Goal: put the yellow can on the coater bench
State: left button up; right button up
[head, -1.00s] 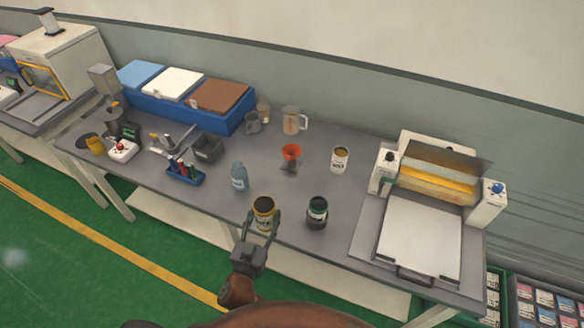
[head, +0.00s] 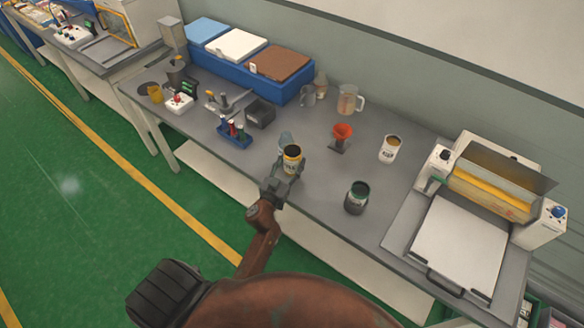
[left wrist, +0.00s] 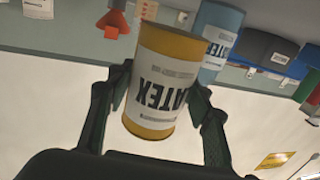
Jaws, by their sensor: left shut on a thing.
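The yellow can (head: 292,155), with a white label and dark top, is held in my left gripper (head: 287,171) over the front part of the grey table. In the left wrist view, the yellow can (left wrist: 158,85) sits between both fingers of my left gripper (left wrist: 157,92), its lettering inverted. A coating machine with a yellow roller (head: 492,190) and white bed stands at the table's right end. Another bench (head: 108,52) with a white cabinet machine stands at far left. My right gripper is out of view.
A dark green can (head: 357,200) and a white can (head: 389,150) stand to the right. An orange funnel (head: 342,131), a jug (head: 349,100) and a blue rack (head: 235,137) are nearby. Green floor (head: 75,190) is clear at left.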

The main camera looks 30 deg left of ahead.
aim_at(288, 173)
pick_arm(q)
jog(key=shift+w+a+f, duration=0.15)
jog(key=shift+f, duration=0.05)
jog(key=shift+w+a+f+b, duration=0.1)
jog(key=shift+f+b, duration=0.3)
jog(key=shift+f, duration=0.55)
jog(key=shift+w+a+f+b, duration=0.1)
jog(key=shift+f+b, duration=0.3)
jog(key=shift+f, duration=0.5)
jog(key=shift+f, duration=0.1)
jog(key=o, duration=1.3)
jog(key=s, duration=0.5)
jog(key=s+d, duration=0.1)
jog(key=s, duration=0.1)
jog(key=shift+s, duration=0.25)
